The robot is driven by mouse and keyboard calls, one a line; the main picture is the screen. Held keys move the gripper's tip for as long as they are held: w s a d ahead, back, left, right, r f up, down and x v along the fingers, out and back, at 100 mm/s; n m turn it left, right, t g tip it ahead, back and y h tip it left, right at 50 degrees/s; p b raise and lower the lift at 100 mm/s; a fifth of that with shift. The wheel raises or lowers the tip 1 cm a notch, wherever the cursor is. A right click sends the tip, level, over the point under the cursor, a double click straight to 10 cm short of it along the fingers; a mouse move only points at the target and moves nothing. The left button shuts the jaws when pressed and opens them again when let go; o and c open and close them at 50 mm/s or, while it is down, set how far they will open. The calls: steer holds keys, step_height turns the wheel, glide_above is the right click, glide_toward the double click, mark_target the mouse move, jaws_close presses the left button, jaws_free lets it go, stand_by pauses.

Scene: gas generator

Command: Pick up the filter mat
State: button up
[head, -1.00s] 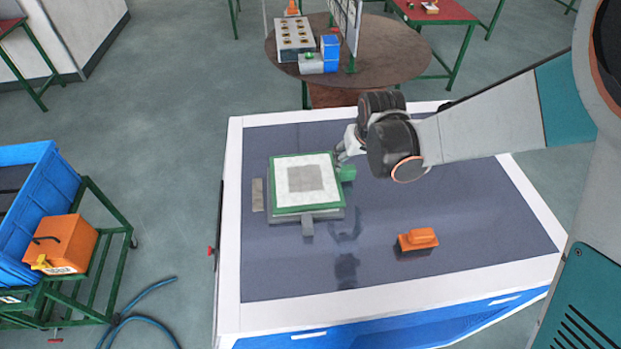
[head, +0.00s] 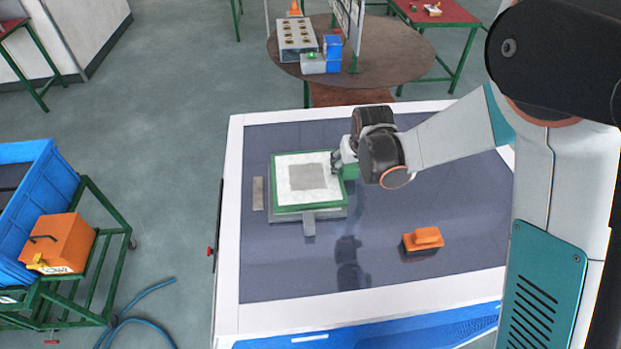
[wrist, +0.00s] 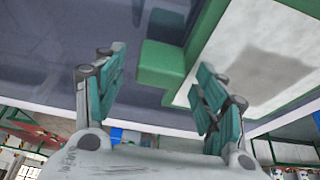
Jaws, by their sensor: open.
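The filter mat (head: 322,168) is a white square sheet with a grey centre patch and a green frame. It lies on a grey block on the table, left of my gripper (head: 341,163). A green tab (head: 350,172) sticks out from its right side. In the wrist view the tab (wrist: 163,62) shows between my two open fingers (wrist: 160,88), ahead of their tips, and the mat (wrist: 262,62) is at the right. My gripper is empty. In the head view, the wrist hides part of the fingers, and contact with the tab cannot be told.
The table (head: 290,272) has an orange tool (head: 423,238) at front right and a thin grey strip (head: 258,193) left of the mat. Its front is mostly clear. A round table (head: 400,62) with equipment stands behind. A blue crate (head: 40,180) on a green cart stands at left.

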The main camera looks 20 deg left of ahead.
steer(key=c, duration=1.3)
steer(key=shift+c, duration=0.2)
